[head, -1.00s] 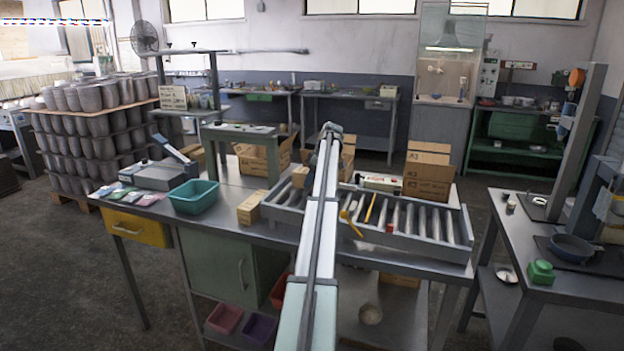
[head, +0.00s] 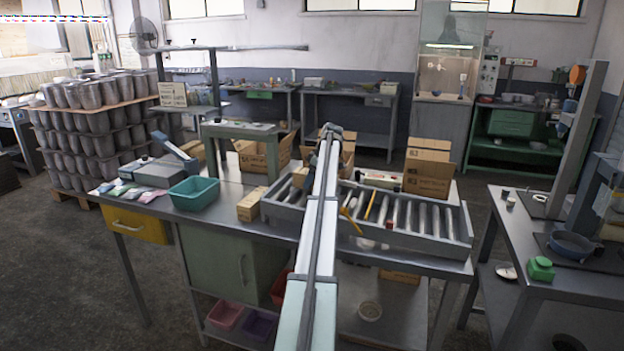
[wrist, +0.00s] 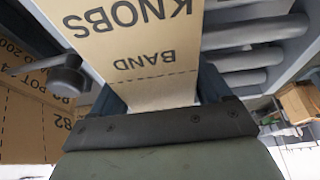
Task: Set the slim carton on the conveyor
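The slim carton (wrist: 150,45) is brown cardboard printed "KNOBS" and "BAND", and fills the space between the two fingers in the wrist view. My gripper (wrist: 160,92) is shut on it, with a dark finger along each side. The far end of the carton runs out of the wrist view. The conveyor (head: 425,240) is a grey-framed roller bed on the workbench; its rollers also show at the upper right of the wrist view (wrist: 245,57). In the head view my arm crosses the conveyor and hides the gripper.
A small carton (head: 251,205) and a teal bin (head: 194,192) stand on the bench left of the conveyor. A yellow tool (head: 369,206) lies over the rollers. Cardboard boxes (head: 428,178) stand behind. In the wrist view, a larger box (wrist: 28,125) and a dark knob (wrist: 65,80) are at left.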

